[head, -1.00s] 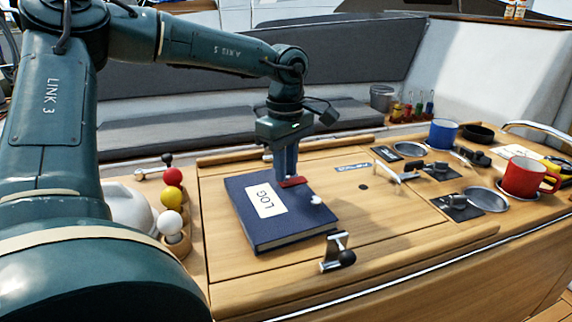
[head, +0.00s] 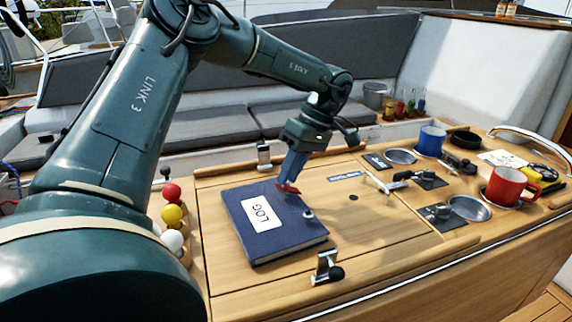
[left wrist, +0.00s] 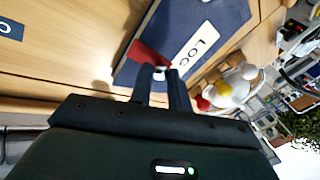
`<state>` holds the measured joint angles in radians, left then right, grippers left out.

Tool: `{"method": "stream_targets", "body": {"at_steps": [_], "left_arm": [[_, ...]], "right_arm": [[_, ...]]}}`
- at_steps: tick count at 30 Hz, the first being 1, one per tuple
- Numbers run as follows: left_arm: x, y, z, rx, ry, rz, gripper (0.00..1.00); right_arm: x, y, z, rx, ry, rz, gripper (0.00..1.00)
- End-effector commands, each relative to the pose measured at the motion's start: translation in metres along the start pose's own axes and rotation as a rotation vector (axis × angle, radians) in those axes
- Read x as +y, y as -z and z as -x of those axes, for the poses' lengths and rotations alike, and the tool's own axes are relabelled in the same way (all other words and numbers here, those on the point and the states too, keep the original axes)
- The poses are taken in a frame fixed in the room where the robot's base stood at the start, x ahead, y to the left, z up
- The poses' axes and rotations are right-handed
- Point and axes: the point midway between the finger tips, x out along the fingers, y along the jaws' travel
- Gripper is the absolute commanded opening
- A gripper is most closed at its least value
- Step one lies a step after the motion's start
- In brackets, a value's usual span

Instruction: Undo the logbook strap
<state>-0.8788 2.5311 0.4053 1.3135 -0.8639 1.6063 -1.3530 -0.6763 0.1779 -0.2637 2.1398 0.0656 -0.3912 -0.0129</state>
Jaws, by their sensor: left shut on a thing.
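The dark blue logbook (head: 275,235) with a white LOG label lies flat on the wooden table top. A small round metal stud (head: 308,215) shows on its cover near the right edge. The red strap (head: 287,187) is at the book's far edge; it also shows in the left wrist view (left wrist: 147,54), running to my fingertips. My left gripper (head: 288,182) is shut on the strap, tilted, just above the book's far edge. The strap's end between the fingers is partly hidden. The strap is apart from the stud. My right gripper is not in view.
Metal latches stand before (head: 326,268) and behind (head: 264,155) the book. Red, yellow and white ball knobs (head: 172,215) stand to its left. A red mug (head: 505,186), a blue mug (head: 432,141) and several fittings sit to the right. The panel right of the book is mostly clear.

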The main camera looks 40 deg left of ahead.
Motion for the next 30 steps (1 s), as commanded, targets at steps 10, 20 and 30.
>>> {"method": "stream_targets", "body": {"at_steps": [10, 20, 30], "left_arm": [[0.006, -0.0025, 0.0057, 0.051, 0.126, 0.0, 0.0], [0.0068, -0.0025, 0.0062, 0.059, 0.143, 0.001, 0.0], [0.0068, -0.0024, 0.0062, 0.059, 0.141, 0.001, 0.32]], "right_arm": [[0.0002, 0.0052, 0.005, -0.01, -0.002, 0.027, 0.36], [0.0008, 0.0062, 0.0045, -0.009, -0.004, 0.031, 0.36], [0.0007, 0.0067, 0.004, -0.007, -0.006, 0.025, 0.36]]}}
